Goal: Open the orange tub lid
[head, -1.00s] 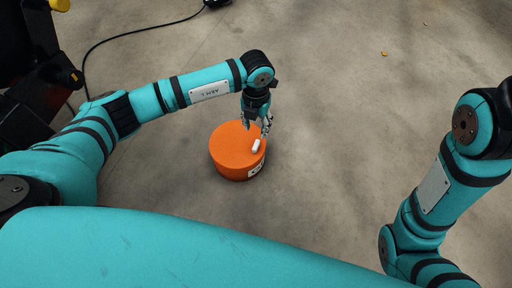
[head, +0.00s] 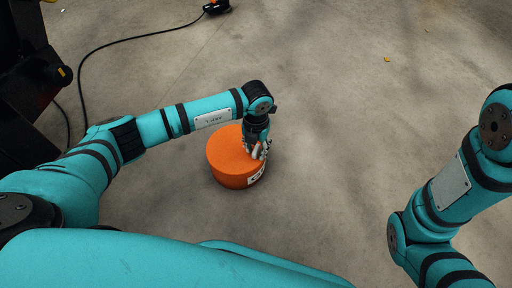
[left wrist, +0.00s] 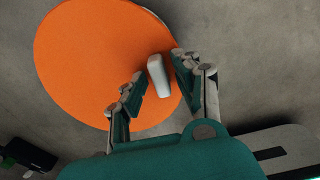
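The orange tub (head: 236,178) stands upright on the floor, with its round orange lid (head: 226,146) on top. A white handle (left wrist: 158,76) sits on the lid near its edge; in the head view it is mostly hidden by my fingers. My left gripper (head: 259,152) points down over the handle side of the lid. In the left wrist view my left gripper (left wrist: 158,80) is open, one finger on each side of the handle, with gaps between. My right arm shows at the right of the head view, but its gripper is out of view.
Dark equipment (head: 25,90) stands at the left. The floor right of the tub is clear.

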